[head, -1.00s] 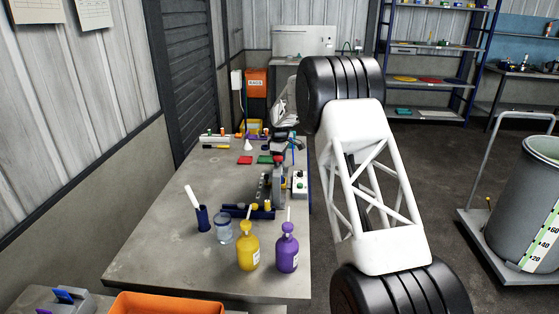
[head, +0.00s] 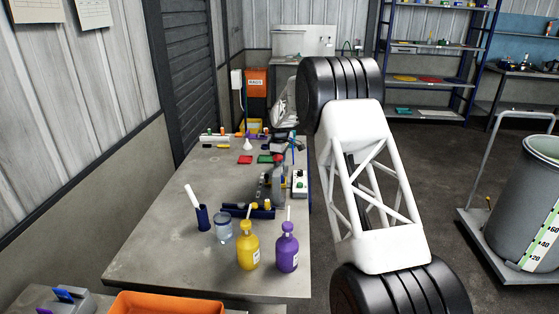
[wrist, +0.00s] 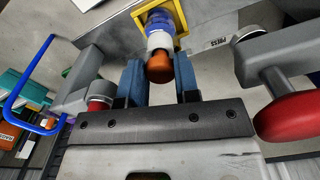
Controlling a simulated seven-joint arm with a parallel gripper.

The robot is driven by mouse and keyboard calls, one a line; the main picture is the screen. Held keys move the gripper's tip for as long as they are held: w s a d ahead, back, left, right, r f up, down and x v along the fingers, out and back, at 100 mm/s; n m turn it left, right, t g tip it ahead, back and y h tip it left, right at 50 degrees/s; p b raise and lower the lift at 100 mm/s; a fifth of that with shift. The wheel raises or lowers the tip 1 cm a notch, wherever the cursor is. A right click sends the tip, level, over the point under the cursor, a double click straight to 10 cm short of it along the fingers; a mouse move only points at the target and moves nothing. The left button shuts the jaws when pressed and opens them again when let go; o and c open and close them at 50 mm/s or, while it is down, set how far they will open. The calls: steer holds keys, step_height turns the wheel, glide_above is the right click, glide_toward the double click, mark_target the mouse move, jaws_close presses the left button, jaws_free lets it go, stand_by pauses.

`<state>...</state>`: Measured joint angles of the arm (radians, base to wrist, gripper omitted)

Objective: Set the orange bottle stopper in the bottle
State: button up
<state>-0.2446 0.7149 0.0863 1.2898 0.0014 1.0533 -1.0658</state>
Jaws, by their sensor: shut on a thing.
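In the wrist view, my gripper (wrist: 160,84) has its two blue fingers on either side of the orange stopper (wrist: 159,69), with its rounded end towards the camera. A white part (wrist: 159,40) lies straight beyond the stopper, in line with it. Beyond that is a blue and purple body (wrist: 160,18), probably the bottle, inside a yellow frame (wrist: 181,22). I cannot tell whether the stopper is seated or just held against the white part. In the head view, the fingers and the stopper are too small or hidden to make out.
Grey fixtures with red ends flank the gripper at left (wrist: 99,104) and right (wrist: 289,116) in the wrist view. A blue loop handle (wrist: 20,100) is at far left. In the head view, yellow (head: 248,250) and purple (head: 287,252) bottles stand on the table's near end.

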steer(key=shift+f, duration=0.7)
stand_by(0.3)
stand_by(0.4)
steer(key=o, duration=1.5)
steer(key=shift+o, duration=0.2)
steer(key=shift+r, duration=0.15)
steer(key=shift+w+r, duration=0.15)
steer(key=shift+r, duration=3.25)
steer(key=shift+s+r, duration=0.1)
steer(key=shift+s, duration=0.1)
